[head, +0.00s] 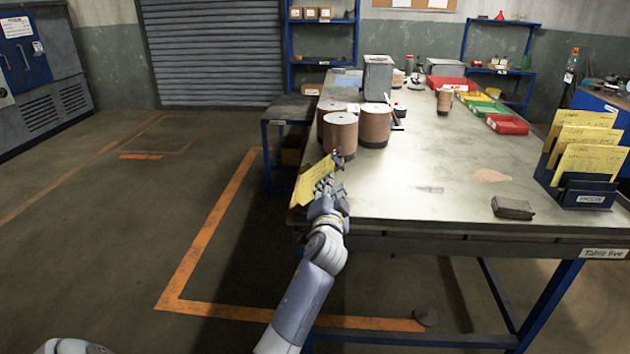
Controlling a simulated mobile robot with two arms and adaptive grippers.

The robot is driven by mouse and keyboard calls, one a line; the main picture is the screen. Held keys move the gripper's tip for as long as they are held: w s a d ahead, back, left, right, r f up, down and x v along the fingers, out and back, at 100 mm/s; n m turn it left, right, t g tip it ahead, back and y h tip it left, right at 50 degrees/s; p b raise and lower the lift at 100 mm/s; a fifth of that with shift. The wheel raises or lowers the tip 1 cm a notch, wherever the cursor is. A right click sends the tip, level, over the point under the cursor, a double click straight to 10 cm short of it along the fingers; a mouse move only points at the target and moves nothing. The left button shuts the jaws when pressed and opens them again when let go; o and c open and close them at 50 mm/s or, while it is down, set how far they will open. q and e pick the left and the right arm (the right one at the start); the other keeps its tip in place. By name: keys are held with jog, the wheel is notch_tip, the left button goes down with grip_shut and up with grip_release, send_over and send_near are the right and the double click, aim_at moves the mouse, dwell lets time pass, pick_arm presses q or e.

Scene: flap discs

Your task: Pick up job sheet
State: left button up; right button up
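A yellow job sheet (312,183) is at the near left corner of the long table (420,200), along its left edge. It looks tilted, and I cannot tell whether it rests on the tabletop or is lifted. My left gripper (327,187) is at the sheet's right side, its grey fingers overlapping it in the picture. Whether the fingers are closed on the sheet is too small to tell. More yellow sheets (588,160) stand in a dark rack (583,193) at the table's right. My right gripper is not in view.
Brown cylindrical stacks (340,132) stand just beyond the sheet. A dark block (512,208) lies near the front edge. Red (506,124), green and yellow bins line the far right side. The middle of the tabletop is mostly clear. Open floor lies left.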

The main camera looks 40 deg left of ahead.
pick_arm(q)
jog(key=shift+x, duration=1.9)
jog(key=shift+a+f, duration=0.1)
jog(key=shift+f, duration=0.05)
grip_shut()
notch_tip(320, 180, up, 10)
jog(key=shift+p, duration=0.5)
